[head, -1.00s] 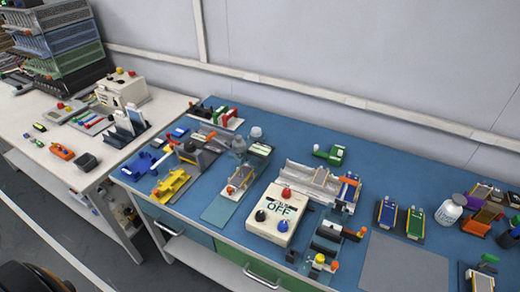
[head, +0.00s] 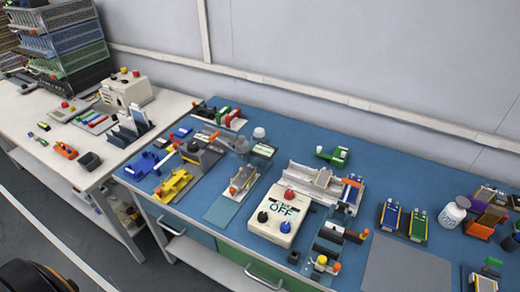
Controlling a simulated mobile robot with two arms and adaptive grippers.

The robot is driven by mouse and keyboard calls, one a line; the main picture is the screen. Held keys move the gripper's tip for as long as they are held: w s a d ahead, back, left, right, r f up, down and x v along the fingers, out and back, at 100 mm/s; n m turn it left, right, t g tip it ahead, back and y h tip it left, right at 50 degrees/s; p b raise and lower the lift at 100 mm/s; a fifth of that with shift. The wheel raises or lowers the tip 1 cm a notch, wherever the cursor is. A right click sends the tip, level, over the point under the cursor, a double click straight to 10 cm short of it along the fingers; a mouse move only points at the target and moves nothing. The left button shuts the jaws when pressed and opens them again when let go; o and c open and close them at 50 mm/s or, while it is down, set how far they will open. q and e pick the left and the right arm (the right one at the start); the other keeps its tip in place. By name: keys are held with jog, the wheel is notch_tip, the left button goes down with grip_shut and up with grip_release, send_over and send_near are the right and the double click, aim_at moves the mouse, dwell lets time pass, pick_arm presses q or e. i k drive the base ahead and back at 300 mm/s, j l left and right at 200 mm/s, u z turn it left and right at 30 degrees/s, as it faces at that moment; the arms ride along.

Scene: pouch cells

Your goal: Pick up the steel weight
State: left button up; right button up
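I cannot pick out the steel weight with certainty. A small dark block (head: 293,257) stands at the front edge of the blue bench, below the white OFF box (head: 281,214); it is too small to tell its material. A greyish, bottle-like thing (head: 242,147) stands near the middle of the bench, and a small whitish round piece (head: 259,133) is behind it. Neither of my grippers is in view.
The blue bench (head: 395,172) is crowded with fixtures, including a yellow one (head: 173,186) and a pale metal channel (head: 313,181). A white bottle (head: 453,213) stands at right. A grey mat (head: 405,268) lies bare. A white table (head: 31,161) adjoins at left.

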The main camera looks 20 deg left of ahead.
aim_at(242, 145)
jog(key=l+u, duration=0.2)
jog(key=l, duration=0.45)
jog(key=l+u, duration=0.2)
jog(key=l, duration=0.4)
jog(key=k+l+u, duration=0.2)
jog(key=l, duration=0.4)
jog(key=i+l, duration=0.05)
